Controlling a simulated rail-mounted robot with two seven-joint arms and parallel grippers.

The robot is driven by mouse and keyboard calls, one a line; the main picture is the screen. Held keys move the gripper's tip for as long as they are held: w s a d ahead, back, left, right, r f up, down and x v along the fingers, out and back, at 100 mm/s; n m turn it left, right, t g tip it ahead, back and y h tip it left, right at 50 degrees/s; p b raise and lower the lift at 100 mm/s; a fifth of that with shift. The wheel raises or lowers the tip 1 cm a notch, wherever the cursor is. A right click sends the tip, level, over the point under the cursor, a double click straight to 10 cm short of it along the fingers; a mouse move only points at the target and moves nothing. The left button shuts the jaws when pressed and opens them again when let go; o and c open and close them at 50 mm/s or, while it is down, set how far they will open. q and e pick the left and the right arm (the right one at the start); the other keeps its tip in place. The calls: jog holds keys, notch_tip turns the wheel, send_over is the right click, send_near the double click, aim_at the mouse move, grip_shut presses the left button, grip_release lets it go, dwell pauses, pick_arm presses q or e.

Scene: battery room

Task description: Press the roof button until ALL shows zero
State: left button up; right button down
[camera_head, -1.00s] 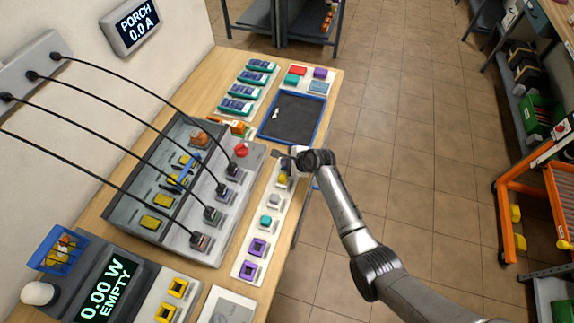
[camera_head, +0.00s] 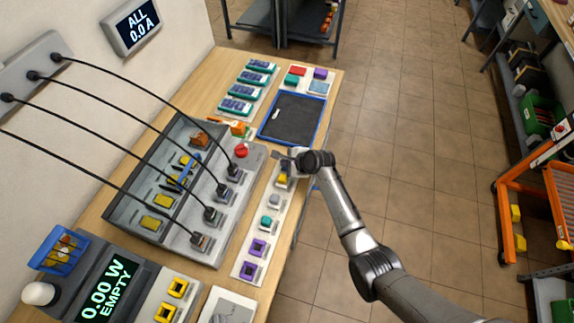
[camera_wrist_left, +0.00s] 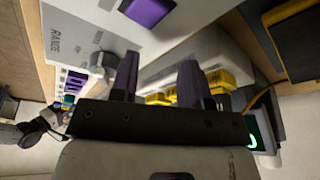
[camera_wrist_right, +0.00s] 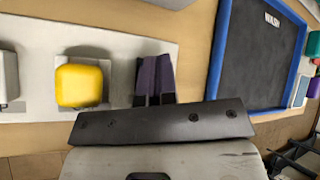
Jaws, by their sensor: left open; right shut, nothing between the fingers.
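The wall display (camera_head: 133,24) reads ALL 0.0 A. A pale button strip (camera_head: 248,222) runs along the bench's right edge with yellow (camera_head: 283,178), grey, teal (camera_head: 266,222) and purple buttons (camera_head: 258,246). I cannot read which one is the roof button. My right gripper (camera_head: 284,156) is shut and empty over the far end of the strip. In the right wrist view its fingers (camera_wrist_right: 155,62) sit beside the yellow button (camera_wrist_right: 80,84); whatever lies under them is hidden. My left gripper (camera_wrist_left: 158,65) is open and empty near a purple button (camera_wrist_left: 146,11), outside the head view.
A grey box (camera_head: 190,262) with cabled plugs and a red knob (camera_head: 241,150) stands left of the strip. A blue-rimmed tray (camera_head: 293,118) lies beyond my right gripper. A lower display (camera_head: 103,284) reads 0.00 W EMPTY.

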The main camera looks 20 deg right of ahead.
pick_arm(q)
jog(key=shift+r+p, duration=0.85)
jog(key=shift+r, duration=0.1)
pick_arm(e)
jog(key=shift+r, duration=0.65)
pick_arm(q)
jog(key=shift+d, duration=0.15)
jog(key=shift+r, duration=0.15)
pick_arm(e)
jog(key=shift+r, duration=0.15)
notch_tip(320, 180, up, 5)
jog(key=p, duration=0.6)
pick_arm(q)
notch_tip(320, 180, up, 6)
jog(key=shift+f, duration=0.2)
